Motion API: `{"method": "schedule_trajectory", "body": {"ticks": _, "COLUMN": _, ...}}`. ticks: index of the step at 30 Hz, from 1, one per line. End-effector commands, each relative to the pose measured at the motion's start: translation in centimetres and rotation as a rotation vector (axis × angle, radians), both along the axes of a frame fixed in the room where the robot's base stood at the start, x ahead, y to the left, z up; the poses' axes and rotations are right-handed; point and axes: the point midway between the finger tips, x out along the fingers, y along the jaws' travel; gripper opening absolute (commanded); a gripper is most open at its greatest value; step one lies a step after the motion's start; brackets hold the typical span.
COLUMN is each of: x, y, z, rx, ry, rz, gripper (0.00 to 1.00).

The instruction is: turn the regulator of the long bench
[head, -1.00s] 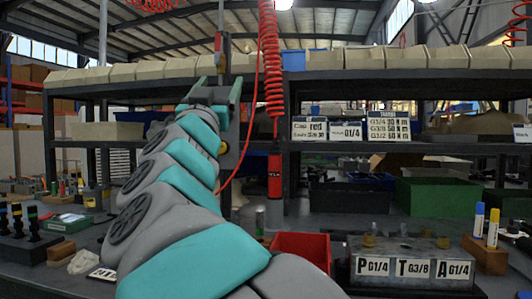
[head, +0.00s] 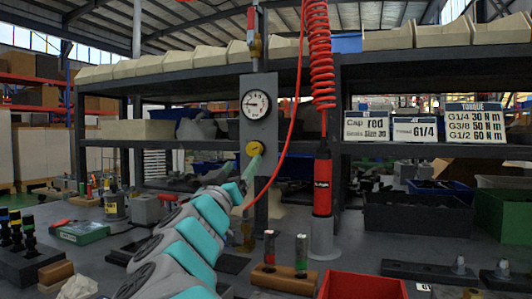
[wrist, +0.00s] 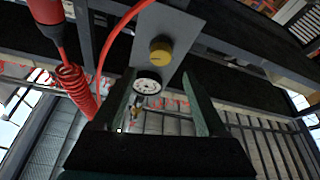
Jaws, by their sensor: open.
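The regulator is a yellow knob (head: 254,149) on an upright grey panel (head: 259,125), below a round white pressure gauge (head: 255,105). In the wrist view the yellow knob (wrist: 161,50) shows whole, with a dark mark on its face. The gauge (wrist: 147,87) appears between the fingers there. My gripper (head: 252,168) is just below and in front of the knob in the head view. In the wrist view my gripper (wrist: 159,76) has its two fingers wide apart and nothing between them. The knob lies beyond the fingertips, and I see no contact.
A red coiled hose (head: 319,60) and a red cylindrical tool (head: 322,188) hang right of the panel. A thin red hose (head: 283,140) runs close beside the knob. A wooden block with small bottles (head: 284,278) and a red bin (head: 362,286) stand on the bench in front.

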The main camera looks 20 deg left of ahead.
Motion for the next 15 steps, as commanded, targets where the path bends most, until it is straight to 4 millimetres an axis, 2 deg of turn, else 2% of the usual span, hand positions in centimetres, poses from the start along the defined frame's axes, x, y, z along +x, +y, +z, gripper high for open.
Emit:
{"method": "schedule_trajectory", "body": {"ticks": 5, "x": 1.3, "y": 0.1, "z": 0.2, "rx": -0.004, "ry": 0.005, "rz": -0.002, "gripper": 0.76}}
{"method": "schedule_trajectory", "body": {"ticks": 15, "x": 5.7, "y": 0.0, "z": 2.1, "rx": -0.001, "ry": 0.004, "rz": -0.001, "gripper": 0.76}}
